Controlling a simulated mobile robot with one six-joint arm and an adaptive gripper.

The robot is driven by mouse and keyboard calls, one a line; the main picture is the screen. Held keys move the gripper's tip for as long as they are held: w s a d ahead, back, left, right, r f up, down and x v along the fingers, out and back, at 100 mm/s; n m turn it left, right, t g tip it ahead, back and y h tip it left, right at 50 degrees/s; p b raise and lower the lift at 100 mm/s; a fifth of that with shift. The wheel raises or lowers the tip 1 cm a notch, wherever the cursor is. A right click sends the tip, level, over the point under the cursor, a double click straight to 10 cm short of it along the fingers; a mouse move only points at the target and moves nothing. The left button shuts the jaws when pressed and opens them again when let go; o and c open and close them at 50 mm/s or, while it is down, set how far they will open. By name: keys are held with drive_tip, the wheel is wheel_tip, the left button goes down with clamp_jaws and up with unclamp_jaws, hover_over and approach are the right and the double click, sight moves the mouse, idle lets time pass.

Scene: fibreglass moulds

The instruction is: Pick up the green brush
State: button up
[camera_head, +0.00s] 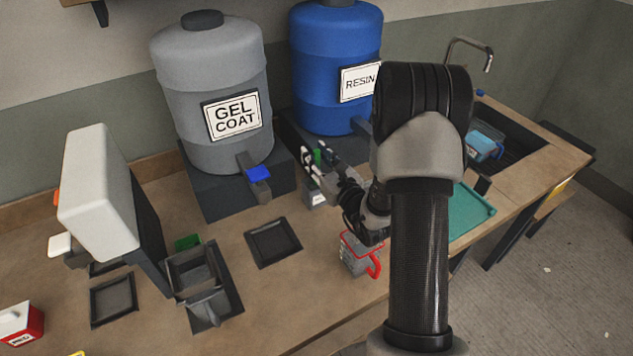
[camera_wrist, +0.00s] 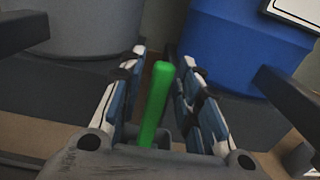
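The green brush shows as an upright green handle (camera_wrist: 156,105) in the wrist view, between the two fingers of my gripper (camera_wrist: 163,58). The fingers are apart, with a visible gap on each side of the handle. In the head view, a small bit of the green brush (camera_head: 317,157) shows at my gripper (camera_head: 316,162), above a small labelled grey holder (camera_head: 314,197). The lower part of the brush is hidden, so I cannot tell how deep it sits in the holder.
A grey gel coat drum (camera_head: 207,75) and a blue resin drum (camera_head: 325,105) stand close behind my gripper. A red-rimmed grey jug (camera_head: 355,258) stands in front, below my wrist. A flat black tray (camera_head: 273,242) lies to the left. A teal tray (camera_head: 470,212) lies at right.

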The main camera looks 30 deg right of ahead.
clamp_jaws()
drive_tip(key=shift+r, duration=0.1)
idle(0.3)
